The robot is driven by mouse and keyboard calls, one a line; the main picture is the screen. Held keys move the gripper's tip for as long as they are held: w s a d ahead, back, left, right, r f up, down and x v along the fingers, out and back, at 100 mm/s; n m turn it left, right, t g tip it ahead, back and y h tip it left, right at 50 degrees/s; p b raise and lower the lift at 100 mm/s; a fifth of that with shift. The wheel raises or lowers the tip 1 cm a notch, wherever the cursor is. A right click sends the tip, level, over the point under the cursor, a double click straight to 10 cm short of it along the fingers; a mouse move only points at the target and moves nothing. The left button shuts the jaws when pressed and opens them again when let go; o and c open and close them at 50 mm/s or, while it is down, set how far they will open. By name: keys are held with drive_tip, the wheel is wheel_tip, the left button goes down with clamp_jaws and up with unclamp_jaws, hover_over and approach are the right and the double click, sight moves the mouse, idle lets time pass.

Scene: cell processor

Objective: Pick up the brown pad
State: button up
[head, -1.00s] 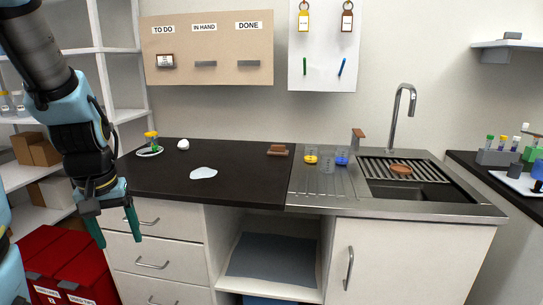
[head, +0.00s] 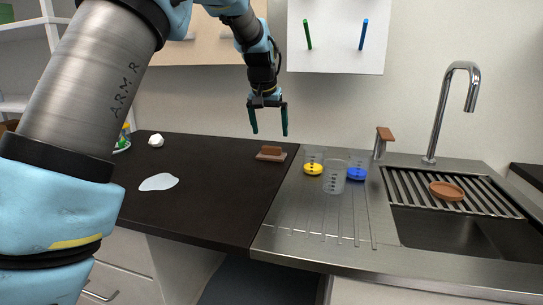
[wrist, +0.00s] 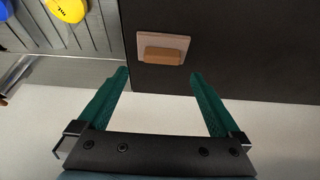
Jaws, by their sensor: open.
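A brown pad (head: 271,151), a small block on a flat pale base (head: 262,158), lies on the dark countertop near the seam with the steel sink unit. My gripper (head: 269,133) points down above it with its green fingers spread and nothing between them. In the wrist view the brown pad (wrist: 163,55) on its base shows just beyond the fingertips of my gripper (wrist: 160,74), roughly centred between them. The fingers appear apart from the pad.
Clear cups (head: 333,178) with yellow (head: 313,169) and blue (head: 357,174) pieces stand on the drainboard to the right. A brown round dish (head: 447,191) lies on the sink rack. A pale puddle (head: 158,182) and a white lump (head: 156,140) are on the counter left.

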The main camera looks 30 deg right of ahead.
sight(271, 147)
drive_tip(key=p+x, duration=0.1)
drive_tip(key=x, duration=0.6)
drive_tip(key=shift+w+a+f, duration=0.1)
drive_tip(key=shift+a+f, duration=0.05)
drive_tip(key=c, duration=1.2)
